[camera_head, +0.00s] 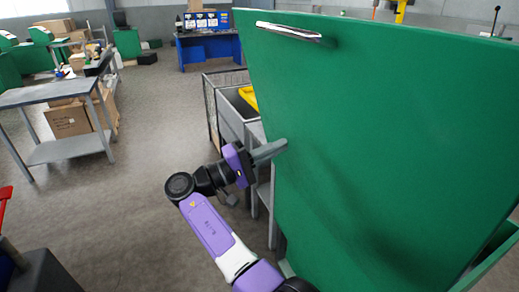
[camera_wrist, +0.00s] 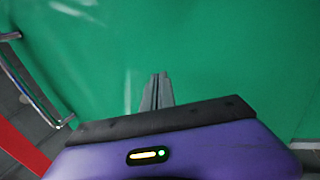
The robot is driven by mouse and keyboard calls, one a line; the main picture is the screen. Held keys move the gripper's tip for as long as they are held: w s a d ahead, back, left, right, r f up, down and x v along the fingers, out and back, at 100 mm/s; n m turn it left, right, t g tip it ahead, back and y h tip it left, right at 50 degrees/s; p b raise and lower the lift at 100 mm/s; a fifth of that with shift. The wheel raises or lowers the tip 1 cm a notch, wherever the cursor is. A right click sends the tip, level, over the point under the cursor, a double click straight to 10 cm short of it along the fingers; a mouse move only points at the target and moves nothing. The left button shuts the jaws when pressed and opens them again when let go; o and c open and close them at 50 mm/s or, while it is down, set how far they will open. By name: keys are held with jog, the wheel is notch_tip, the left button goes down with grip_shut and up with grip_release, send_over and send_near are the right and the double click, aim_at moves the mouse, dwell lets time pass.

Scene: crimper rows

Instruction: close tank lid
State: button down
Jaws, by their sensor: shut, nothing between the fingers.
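The tank lid (camera_head: 390,130) is a large flat green panel standing raised and near upright on the right of the head view, with a metal handle (camera_head: 289,31) near its top left. It also fills most of the wrist view (camera_wrist: 220,60). My gripper (camera_head: 284,146) is at the lid's left edge, low on the panel, with its grey fingers closed together and empty. In the wrist view the fingertips (camera_wrist: 162,76) point at the green surface. I cannot tell whether they touch it. Part of the green tank body (camera_head: 492,262) shows at the lower right.
A grey bin with something yellow (camera_head: 247,97) stands behind the lid's left edge. A grey table (camera_head: 60,93) with cardboard boxes (camera_head: 68,120) stands at the left, and a blue workbench (camera_head: 208,47) at the back. The floor (camera_head: 150,130) between them is clear.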

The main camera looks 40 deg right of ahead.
aim_at(306, 134)
jog(key=p+x, duration=0.1)
jog(key=x, duration=0.3)
jog(key=shift+d+r, duration=0.15)
jog(key=shift+s+d+p, duration=0.2)
jog(key=shift+d+p, duration=0.1)
jog(key=shift+d, duration=0.35)
